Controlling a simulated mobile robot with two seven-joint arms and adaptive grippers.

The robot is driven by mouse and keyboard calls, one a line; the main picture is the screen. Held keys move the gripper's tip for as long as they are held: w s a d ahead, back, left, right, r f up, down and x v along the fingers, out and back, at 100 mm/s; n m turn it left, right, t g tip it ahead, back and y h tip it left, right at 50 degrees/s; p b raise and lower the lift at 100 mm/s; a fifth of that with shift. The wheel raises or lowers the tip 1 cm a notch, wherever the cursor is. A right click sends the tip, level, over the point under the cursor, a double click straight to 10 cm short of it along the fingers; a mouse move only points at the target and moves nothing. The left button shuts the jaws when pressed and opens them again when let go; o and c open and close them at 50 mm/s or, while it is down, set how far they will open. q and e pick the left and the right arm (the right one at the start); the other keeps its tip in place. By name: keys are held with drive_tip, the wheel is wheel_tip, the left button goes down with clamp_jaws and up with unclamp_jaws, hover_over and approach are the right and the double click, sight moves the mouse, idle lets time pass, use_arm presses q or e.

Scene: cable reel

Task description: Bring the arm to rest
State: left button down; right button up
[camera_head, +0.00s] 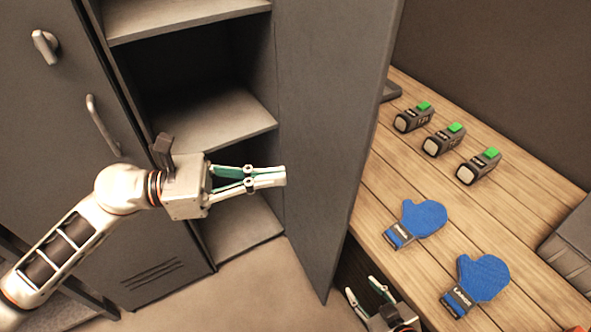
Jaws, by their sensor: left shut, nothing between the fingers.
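My left arm comes in from the left. Its gripper (283,176) is shut and empty, fingers pointing right, in front of the open cabinet shelves (215,118) and near the inner face of the open cabinet door (330,120). I cannot tell from this view whether the fingertips touch the door. My right gripper (364,285) shows at the bottom edge, beside the front of the wooden table, with its fingers apart and nothing visible between them. Most of the right arm is out of view.
The wooden table (400,165) on the right holds several items: grey devices with green tops (443,140), two blue mittens (424,217) and a dark grey box (575,245) at the right edge. A closed cabinet door (60,110) stands left. The shelves look empty.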

use_arm(q)
drive_tip(key=shift+s+a, duration=0.3)
drive_tip(key=shift+a, duration=0.4)
drive_tip(key=w+a+f+n+t+y, duration=0.45)
drive_tip(key=f+n+t, duration=0.3)
drive_tip(key=n, duration=0.95)
drive_tip(key=w+a+f+n+t+y, duration=0.35)
drive_tip(key=a+f+n+t, duration=0.35)
drive_tip(key=n, duration=0.9)
drive_tip(key=s+a+f+n+g+y, duration=0.2)
drive_tip(key=s+f+n, duration=0.6)
drive_tip(key=f, duration=0.4)
drive_tip(key=s+a+f+n+g+y, duration=0.3)
drive_tip(key=s+f+n, duration=0.5)
drive_tip(key=f, duration=0.4)
drive_tip(key=shift+a+f+y, duration=0.15)
drive_tip(key=shift+a+y, duration=0.3)
drive_tip(key=shift+y, duration=0.75)
